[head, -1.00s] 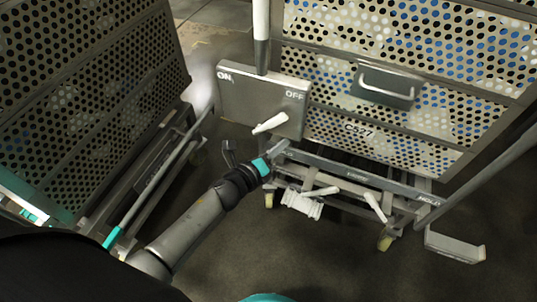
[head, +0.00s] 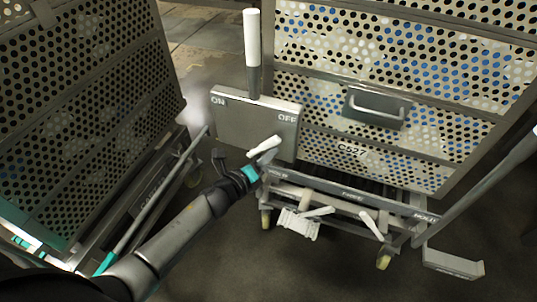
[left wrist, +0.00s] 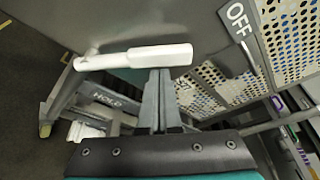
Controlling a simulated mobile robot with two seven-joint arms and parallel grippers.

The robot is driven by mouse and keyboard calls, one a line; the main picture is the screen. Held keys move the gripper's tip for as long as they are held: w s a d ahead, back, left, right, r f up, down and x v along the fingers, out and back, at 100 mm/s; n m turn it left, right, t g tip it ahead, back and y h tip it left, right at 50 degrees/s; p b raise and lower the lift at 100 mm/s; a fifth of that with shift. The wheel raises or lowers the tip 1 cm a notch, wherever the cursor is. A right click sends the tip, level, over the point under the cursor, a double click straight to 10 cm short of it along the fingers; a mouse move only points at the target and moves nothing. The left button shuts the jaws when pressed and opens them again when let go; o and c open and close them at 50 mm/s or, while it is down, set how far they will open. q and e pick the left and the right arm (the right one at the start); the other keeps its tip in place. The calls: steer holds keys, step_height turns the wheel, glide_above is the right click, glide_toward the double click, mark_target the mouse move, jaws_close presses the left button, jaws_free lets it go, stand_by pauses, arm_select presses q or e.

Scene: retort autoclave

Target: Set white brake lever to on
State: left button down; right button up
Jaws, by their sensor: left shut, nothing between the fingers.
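The white brake lever (head: 264,147) sits low on the front of a grey box (head: 235,122) marked ON at its left and OFF at its right. It slants up to the right, below the OFF mark. In the left wrist view the lever (left wrist: 150,56) lies across the picture, below left of OFF. My left gripper (head: 258,165) is at the lever's lower side, shut and empty. In the left wrist view its fingertips (left wrist: 159,75) meet the lever's underside in the picture; I cannot tell whether they touch. My right gripper is out of view.
An upright post with a white grip (head: 252,35) rises above the box. A perforated cart (head: 400,110) stands at right, with white pedals (head: 299,222) at its base. Another perforated cage (head: 85,120) is at left. Bare floor (head: 330,270) lies in front.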

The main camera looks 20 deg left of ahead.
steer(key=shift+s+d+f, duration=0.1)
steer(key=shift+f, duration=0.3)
